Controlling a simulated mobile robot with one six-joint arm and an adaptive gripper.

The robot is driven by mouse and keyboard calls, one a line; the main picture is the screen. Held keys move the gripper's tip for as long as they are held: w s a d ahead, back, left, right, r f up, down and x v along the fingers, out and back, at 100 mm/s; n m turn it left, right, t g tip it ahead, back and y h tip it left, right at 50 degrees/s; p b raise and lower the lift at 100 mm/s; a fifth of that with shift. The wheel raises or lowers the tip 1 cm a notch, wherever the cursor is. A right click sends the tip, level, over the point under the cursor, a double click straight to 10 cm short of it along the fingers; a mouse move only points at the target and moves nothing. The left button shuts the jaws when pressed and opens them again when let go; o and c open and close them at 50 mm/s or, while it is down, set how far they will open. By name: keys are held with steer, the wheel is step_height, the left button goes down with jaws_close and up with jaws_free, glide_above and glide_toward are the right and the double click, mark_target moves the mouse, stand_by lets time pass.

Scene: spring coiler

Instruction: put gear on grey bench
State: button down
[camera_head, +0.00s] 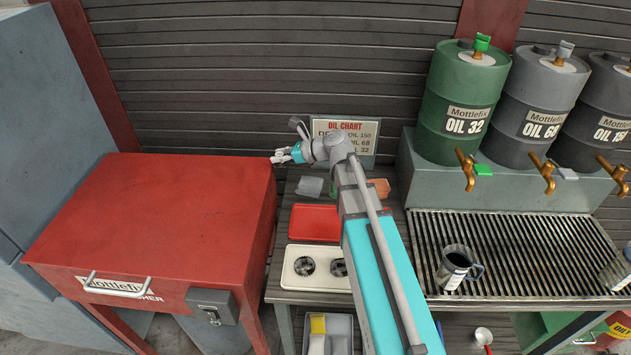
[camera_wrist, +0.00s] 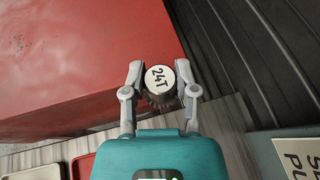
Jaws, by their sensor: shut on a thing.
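My gripper (camera_wrist: 158,76) is shut on a gear (camera_wrist: 160,84) with a dark toothed rim and a white face marked "24T". One finger presses on each side of it. In the head view my gripper (camera_head: 277,157) is held near the right back corner of the red washer, above the back left of the grey bench. The gear is too small to make out there. The grey bench (camera_head: 274,285) has a grey plank top; part of it shows below the gear in the wrist view (camera_wrist: 28,160).
On the bench are a red tray (camera_head: 314,222) and a cream tray (camera_head: 300,283) holding round dark parts. The red washer (camera_head: 150,215) stands left, higher than the bench. An oil chart (camera_head: 362,135) stands behind. A drip grate (camera_head: 520,250) and oil drums are right.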

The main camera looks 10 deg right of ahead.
steer(key=w+d+f+b, duration=0.3)
steer(key=w+d+f, duration=0.1)
steer(key=w+d, duration=0.15)
steer(key=b, duration=0.5)
glide_above(307, 173)
steer(key=f, duration=0.4)
steer(key=shift+s+a+f, duration=0.15)
steer(key=shift+s+a, duration=0.15)
steer(key=shift+a, duration=0.1)
steer(key=shift+f, duration=0.1)
steer(key=shift+w+d+f+b, duration=0.3)
steer(key=shift+f+b, duration=0.2)
step_height(307, 173, down, 3)
steer(key=b, duration=0.3)
steer(key=shift+r, duration=0.1)
steer(key=shift+c, duration=2)
jaws_free()
